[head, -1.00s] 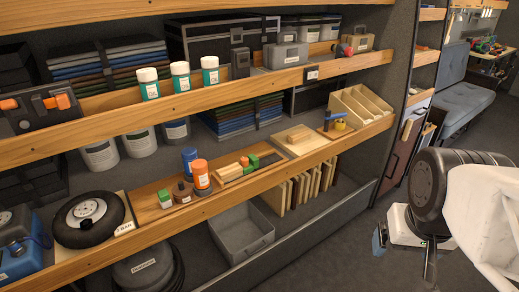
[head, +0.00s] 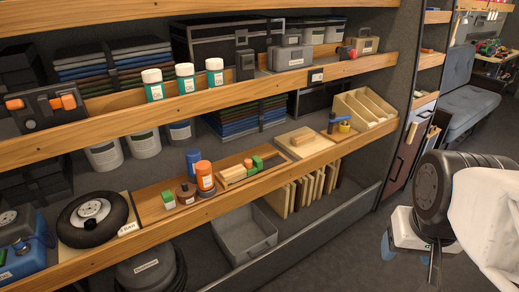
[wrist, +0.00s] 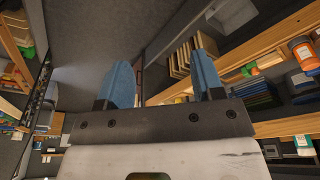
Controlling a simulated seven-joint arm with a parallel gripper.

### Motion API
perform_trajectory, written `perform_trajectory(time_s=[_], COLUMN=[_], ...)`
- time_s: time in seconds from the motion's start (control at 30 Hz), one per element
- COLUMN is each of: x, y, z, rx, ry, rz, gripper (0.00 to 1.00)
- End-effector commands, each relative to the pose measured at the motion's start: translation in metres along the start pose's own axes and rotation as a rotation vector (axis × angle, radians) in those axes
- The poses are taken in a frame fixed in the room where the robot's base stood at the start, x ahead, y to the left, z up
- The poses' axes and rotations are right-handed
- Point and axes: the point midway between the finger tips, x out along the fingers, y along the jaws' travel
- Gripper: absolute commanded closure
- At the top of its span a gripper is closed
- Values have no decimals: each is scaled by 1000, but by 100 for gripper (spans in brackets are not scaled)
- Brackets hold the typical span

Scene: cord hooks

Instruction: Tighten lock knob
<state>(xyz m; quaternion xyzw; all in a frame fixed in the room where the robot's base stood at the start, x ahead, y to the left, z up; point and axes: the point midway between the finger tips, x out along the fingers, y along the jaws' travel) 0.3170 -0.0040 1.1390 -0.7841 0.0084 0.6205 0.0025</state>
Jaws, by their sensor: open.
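No part is clearly marked as the lock knob. One candidate is a blue-handled piece with a yellow part (head: 344,127) on a wooden board at the right of the middle shelf. Others are a red knob (head: 352,53) by a case on the upper shelf and orange knobs (head: 68,101) on a black device at the left. My gripper (head: 416,252) hangs at the lower right, apart from the shelves, pointing down. In the wrist view its two blue fingers (wrist: 163,84) are spread with nothing between them.
The wooden middle shelf edge (head: 215,205) carries a black wheel (head: 93,219), an orange jar (head: 205,177) and a divided wooden tray (head: 364,108). White-capped bottles (head: 184,82) stand above. A grey bin (head: 243,238) sits below. The floor (head: 345,255) between shelves and gripper is clear.

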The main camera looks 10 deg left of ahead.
Motion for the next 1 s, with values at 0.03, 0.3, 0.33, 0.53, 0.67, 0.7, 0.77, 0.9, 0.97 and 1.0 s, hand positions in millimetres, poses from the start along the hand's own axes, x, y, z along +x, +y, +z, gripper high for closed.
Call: perform_trajectory(time_s=[0.03, 0.3, 0.33, 0.53, 0.67, 0.7, 0.77, 0.9, 0.97, 1.0], x=[0, -4, -4, -5, -4, -4, -2, 3, 6, 9], y=[0, -8, -10, -24, -36, -39, -45, -60, -67, -72], z=[-2, -33, -38, -84, -115, -125, -139, -172, -186, -195], rx=[-6, -129, -153, -338, -468, -507, -566, -704, -764, -804], ry=[-1, -12, -15, -31, -39, -42, -46, -55, -59, -61], rz=[0, -6, -8, -18, -27, -30, -34, -45, -50, -53], gripper=[40, 40, 40, 40, 40, 40, 40, 40, 40, 40])
